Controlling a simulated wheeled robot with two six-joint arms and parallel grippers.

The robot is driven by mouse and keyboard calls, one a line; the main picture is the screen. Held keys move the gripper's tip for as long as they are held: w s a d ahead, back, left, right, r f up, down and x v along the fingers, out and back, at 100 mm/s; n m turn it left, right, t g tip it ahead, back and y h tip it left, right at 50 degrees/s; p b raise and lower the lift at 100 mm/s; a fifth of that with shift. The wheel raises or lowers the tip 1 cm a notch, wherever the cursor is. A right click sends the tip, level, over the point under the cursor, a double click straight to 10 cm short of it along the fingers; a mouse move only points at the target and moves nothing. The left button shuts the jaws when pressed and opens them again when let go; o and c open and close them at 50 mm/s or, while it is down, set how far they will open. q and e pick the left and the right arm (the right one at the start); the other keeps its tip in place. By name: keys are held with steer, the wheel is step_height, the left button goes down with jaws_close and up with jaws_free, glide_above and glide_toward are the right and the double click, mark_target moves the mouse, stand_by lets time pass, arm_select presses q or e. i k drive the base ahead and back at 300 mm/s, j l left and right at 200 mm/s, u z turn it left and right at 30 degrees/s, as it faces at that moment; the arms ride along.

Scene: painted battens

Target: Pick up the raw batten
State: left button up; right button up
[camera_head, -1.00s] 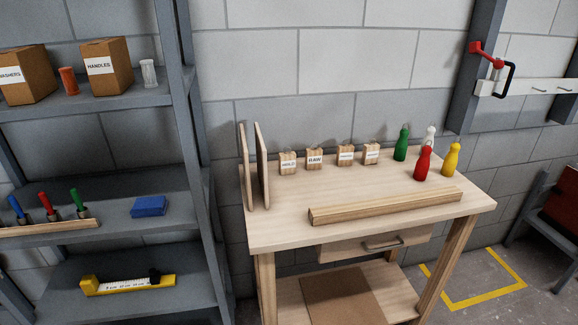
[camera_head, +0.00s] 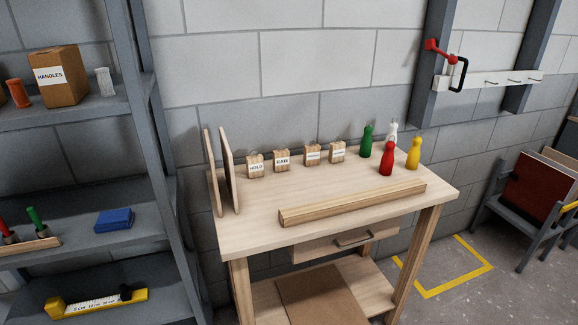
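One long batten (camera_head: 352,204) of bare, unpainted wood lies flat on the workbench top (camera_head: 240,230), near its front edge. It runs from the front left towards the right, its left end nearer to me. Several small wooden blocks with labels stand behind it; one label seems to read RAW (camera_head: 281,161) and another HOLD (camera_head: 255,166). Neither of my grippers is in view, and nothing touches the batten.
Green (camera_head: 366,142), red (camera_head: 387,159), yellow (camera_head: 413,154) and white bottles stand at the bench's back right. Two upright boards (camera_head: 229,172) stand at its left end. A grey shelf rack (camera_head: 165,150) is on the left.

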mark_target(294, 216)
steer(key=i+j+z, duration=0.15)
steer(key=z, duration=0.25)
steer(key=i+j+z, duration=0.1)
steer(key=z, duration=0.3)
steer(key=i+j+z, duration=0.1)
steer(key=j+z, duration=0.15)
steer(key=z, duration=0.15)
